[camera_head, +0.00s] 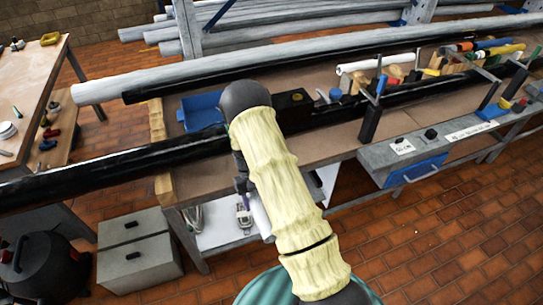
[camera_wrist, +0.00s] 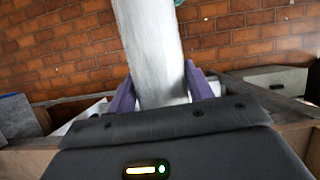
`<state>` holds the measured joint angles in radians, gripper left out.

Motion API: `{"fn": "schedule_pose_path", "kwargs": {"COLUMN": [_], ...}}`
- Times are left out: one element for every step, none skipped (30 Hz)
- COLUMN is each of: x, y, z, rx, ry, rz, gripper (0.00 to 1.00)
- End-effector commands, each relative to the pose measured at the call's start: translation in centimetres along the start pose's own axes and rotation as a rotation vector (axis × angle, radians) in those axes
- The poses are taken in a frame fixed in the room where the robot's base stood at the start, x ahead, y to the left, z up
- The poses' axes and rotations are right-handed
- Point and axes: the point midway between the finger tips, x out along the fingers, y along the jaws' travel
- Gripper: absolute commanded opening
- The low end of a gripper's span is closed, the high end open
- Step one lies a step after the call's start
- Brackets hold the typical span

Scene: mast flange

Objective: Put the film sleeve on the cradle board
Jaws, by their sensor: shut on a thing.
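The film sleeve appears to be the pale grey-white tube (camera_wrist: 152,45) between the purple fingers of my gripper (camera_wrist: 162,88) in the wrist view. The fingers are shut on it, one on each side. Its far end runs out of the top of that view. In the head view a pale tube (camera_head: 259,217) hangs beside my arm, below the dark wrist and in front of the bench edge. My gripper is mostly hidden there by my padded forearm. I cannot tell for sure which part of the bench is the cradle board.
A long bench (camera_head: 320,150) carries long black and grey tubes. A blue tray (camera_head: 201,111) and a white roll (camera_head: 362,66) by wooden blocks lie on it. Clamps stand at the right. Grey boxes (camera_head: 138,262) stand on the brick floor at left.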

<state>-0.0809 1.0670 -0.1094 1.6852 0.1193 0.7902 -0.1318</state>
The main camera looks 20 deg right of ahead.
Motion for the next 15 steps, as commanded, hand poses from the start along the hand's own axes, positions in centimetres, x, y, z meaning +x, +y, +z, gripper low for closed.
{"fn": "schedule_pose_path", "kwargs": {"x": [2.2,2.8,3.7,4.3,5.0,5.8,6.3,6.9,7.6,8.1,8.5,9.0,9.2,9.4,9.6], "y": [0.0,0.0,0.0,0.0,0.0,0.0,0.0,0.0,0.0,0.0,0.0,0.0,0.0,0.0,0.0], "z": [-0.8,-1.0,-1.4,-1.6,-1.9,-2.2,-2.5,-2.7,-3.0,-3.2,-3.4,-3.5,-3.7,-3.8,-3.8], "rx": [0.017,0.024,0.031,0.035,0.037,0.039,0.04,0.04,0.04,0.04,0.039,0.039,0.039,0.038,0.038], "ry": [-0.001,0.0,0.0,0.0,0.001,0.001,0.001,0.001,0.001,0.001,0.001,0.001,0.001,0.001,0.001], "rz": [-0.007,-0.009,-0.012,-0.014,-0.015,-0.016,-0.016,-0.016,-0.016,-0.016,-0.016,-0.015,-0.015,-0.015,-0.015], "gripper": [0.29,0.29,0.29,0.29,0.29,0.29,0.29,0.29,0.29,0.29,0.29,0.29,0.29,0.29,0.29]}}
